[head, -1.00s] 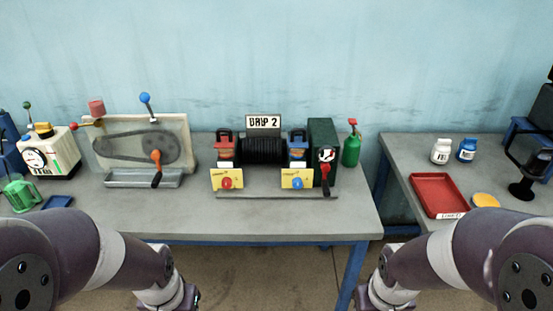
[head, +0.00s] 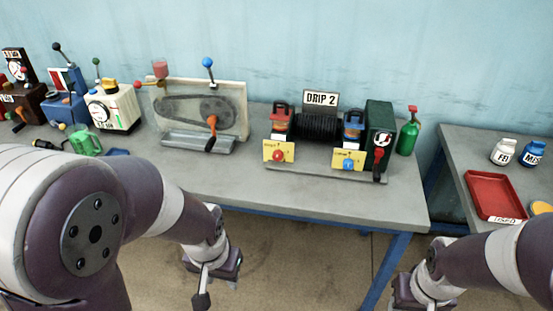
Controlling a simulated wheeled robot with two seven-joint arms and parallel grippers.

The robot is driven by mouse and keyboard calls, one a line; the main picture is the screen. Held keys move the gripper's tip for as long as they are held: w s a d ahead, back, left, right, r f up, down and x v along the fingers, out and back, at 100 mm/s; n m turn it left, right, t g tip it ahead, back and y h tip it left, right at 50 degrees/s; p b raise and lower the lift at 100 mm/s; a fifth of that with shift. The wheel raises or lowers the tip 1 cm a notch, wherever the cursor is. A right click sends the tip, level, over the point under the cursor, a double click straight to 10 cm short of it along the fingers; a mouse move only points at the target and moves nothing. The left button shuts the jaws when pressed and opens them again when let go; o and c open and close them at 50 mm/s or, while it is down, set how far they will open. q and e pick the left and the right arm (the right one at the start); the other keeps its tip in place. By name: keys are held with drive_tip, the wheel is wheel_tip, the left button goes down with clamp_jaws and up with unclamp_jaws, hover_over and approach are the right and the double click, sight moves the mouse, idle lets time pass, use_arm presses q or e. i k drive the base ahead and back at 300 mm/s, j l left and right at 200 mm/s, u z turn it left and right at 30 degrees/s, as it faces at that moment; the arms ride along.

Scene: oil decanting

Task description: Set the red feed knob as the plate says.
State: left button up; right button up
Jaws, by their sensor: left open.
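The red feed knob (head: 278,156) is on a yellow plate (head: 269,146) at the front left of the double oiler on the bench. The marks on the yellow plate are too small to read. A white sign (head: 321,99) above the black coil reads "DRIP 2". A blue knob (head: 348,164) sits on a second yellow plate to the right. My left gripper (head: 202,299) hangs low in front of the bench, open and empty, well apart from the red knob. My right arm is at the lower right, with its fingertips below the picture edge.
A belt-drive panel (head: 196,112) with an orange-handled crank is to the left. The bench front (head: 255,190) is clear. A red tray (head: 494,194) lies on the right table.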

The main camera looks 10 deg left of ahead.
sight(278, 154)
drive_tip(key=z, duration=0.65)
drive_tip(key=i+j+z, duration=0.1)
drive_tip(key=j+z, duration=0.9)
drive_tip(key=j, duration=0.15)
drive_tip(key=k+j+z, duration=0.15)
drive_tip(key=j+z, duration=0.35)
drive_tip(key=k+j, duration=0.1)
drive_tip(key=j, duration=0.3)
drive_tip(key=k+j, duration=0.15)
drive_tip(key=j, duration=0.2)
drive_tip(key=k+j+z, duration=0.1)
drive_tip(key=j, duration=0.3)
drive_tip(key=k+j, duration=0.15)
drive_tip(key=j, duration=0.2)
drive_tip(key=k+j, duration=0.15)
drive_tip(key=j, duration=0.25)
drive_tip(key=k+j+z, duration=0.1)
drive_tip(key=j, duration=0.25)
